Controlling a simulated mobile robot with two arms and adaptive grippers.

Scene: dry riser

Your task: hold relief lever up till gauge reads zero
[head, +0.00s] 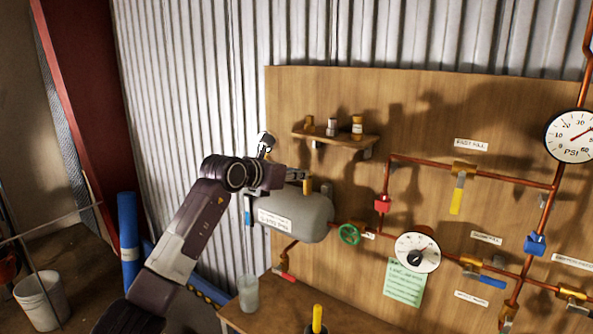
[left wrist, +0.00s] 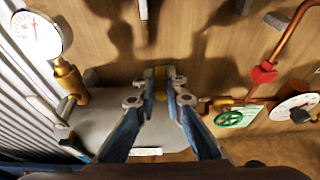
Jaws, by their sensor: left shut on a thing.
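A grey tank (head: 300,212) with a white label hangs on the wooden board. My left gripper (head: 303,178) is over its top, by a brass fitting (head: 308,187). In the left wrist view the fingertips (left wrist: 160,84) are shut on a narrow brass piece (left wrist: 160,92), seemingly the relief lever; the fingers hide most of it, so its tilt is unclear. The tank's gauge (left wrist: 36,36) stands on a brass stem (left wrist: 72,85); its red needle points roughly upward and the numbers are too blurred to read. In the head view this gauge (head: 265,140) is nearly edge-on.
A shelf (head: 335,138) with small bottles is above the tank. A clear cup (head: 248,294) stands on the bench below.

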